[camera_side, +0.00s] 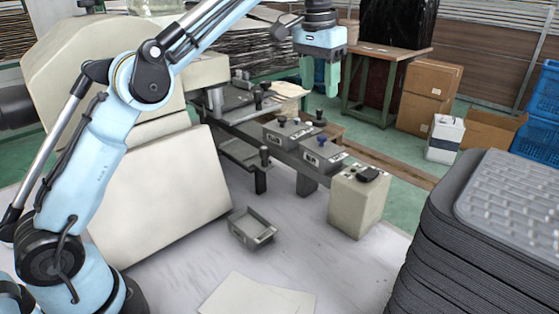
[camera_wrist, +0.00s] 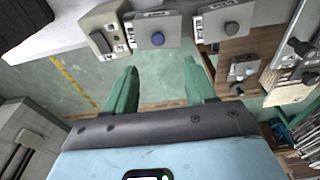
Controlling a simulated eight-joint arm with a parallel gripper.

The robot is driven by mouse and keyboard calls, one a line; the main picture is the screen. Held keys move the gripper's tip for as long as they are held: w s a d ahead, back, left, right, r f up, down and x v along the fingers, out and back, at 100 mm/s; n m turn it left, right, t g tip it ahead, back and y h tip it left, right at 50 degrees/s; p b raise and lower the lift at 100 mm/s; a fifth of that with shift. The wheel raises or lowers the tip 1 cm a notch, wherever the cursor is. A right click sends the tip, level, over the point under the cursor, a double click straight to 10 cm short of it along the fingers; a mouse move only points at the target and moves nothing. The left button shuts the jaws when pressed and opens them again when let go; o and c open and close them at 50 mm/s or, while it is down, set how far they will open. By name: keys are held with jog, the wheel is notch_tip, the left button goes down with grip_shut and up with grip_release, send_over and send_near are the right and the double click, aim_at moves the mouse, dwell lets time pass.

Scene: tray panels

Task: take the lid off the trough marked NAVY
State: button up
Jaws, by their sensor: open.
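My gripper (camera_side: 320,82) is open and empty, its green fingers pointing down, above and behind the bench with the lidded troughs. In the wrist view the two fingers (camera_wrist: 160,66) are spread, with floor between them. A grey trough lid with a blue knob (camera_side: 321,140) is beside the beige box; this knob (camera_wrist: 157,39) lies just beyond the fingertips in the wrist view, apart from them. A second grey lid with a dark knob (camera_side: 282,121) sits to its left; it also shows in the wrist view (camera_wrist: 231,28).
A beige box (camera_side: 355,205) with a black part on top stands at the bench's right end. A small open grey tray (camera_side: 252,230) and paper sheets (camera_side: 255,297) lie on the white table. A tall grey stack (camera_side: 440,250) stands at right.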

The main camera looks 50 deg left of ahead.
send_over(322, 136)
jog(key=s, duration=0.1)
jog(key=shift+a+f, duration=0.15)
jog(key=shift+f, duration=3.15)
jog(key=shift+w+f, duration=0.25)
jog(key=shift+f, duration=1.1)
jog(key=shift+w+f, duration=0.2)
jog(key=shift+f, duration=1.15)
grip_shut()
jog(key=shift+r, duration=0.1)
